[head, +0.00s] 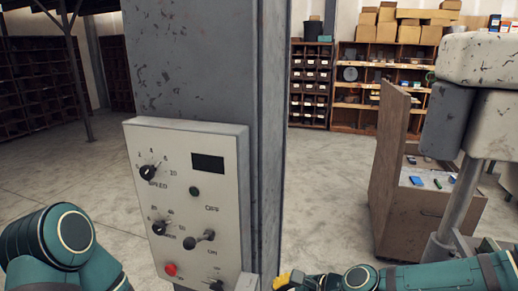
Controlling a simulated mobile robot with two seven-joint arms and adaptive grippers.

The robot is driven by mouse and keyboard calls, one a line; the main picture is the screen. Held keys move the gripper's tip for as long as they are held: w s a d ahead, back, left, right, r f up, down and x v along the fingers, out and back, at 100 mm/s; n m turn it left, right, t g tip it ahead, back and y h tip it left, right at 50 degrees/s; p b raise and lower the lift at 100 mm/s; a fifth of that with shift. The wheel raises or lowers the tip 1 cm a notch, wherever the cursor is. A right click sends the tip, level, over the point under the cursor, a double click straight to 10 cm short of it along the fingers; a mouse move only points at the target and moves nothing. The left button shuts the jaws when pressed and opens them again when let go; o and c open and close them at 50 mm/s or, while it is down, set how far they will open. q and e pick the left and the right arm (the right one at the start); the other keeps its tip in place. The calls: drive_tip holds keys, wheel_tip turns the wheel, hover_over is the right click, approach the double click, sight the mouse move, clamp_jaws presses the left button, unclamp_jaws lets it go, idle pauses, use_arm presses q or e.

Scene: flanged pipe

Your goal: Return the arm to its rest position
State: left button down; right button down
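My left arm is bent at the lower left corner of the head view, teal with dark joints; its gripper is out of frame. My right arm comes in from the lower right and lies along the bottom edge, pointing left. At its far end, a small yellow and dark part, perhaps of my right gripper (287,281), shows beside the foot of the grey column. The bottom edge cuts it off, so its fingers and anything in them are hidden. No flanged pipe is visible.
A control panel (178,221) with knobs, a red button and a dark display is fixed to a big grey column (195,65) close in front. A brown cabinet (392,150) and a worn grey machine (480,60) stand at right. Shelves line the back; open floor (325,180) lies between.

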drive_tip(key=s+d+f+n+g+h, duration=0.1)
drive_tip(key=s+f+n+g, duration=0.2)
drive_tip(key=f, duration=0.7)
drive_tip(key=s+f+n+h, duration=0.2)
drive_tip(key=s+f+n, duration=0.25)
drive_tip(key=f, duration=0.55)
drive_tip(key=s+d+f+n+g+h, duration=0.25)
drive_tip(key=s+d+f+n, duration=0.4)
drive_tip(key=s+f, duration=0.35)
drive_tip(key=w+a+f+t+b, duration=0.2)
drive_tip(key=w+f+b, duration=0.1)
drive_tip(key=w+b, duration=0.4)
drive_tip(key=shift+a+n+b, duration=0.15)
drive_tip(key=shift+n+b, duration=0.15)
drive_tip(key=shift+b, duration=0.5)
drive_tip(key=shift+f+h, duration=0.1)
drive_tip(key=shift+h, duration=0.15)
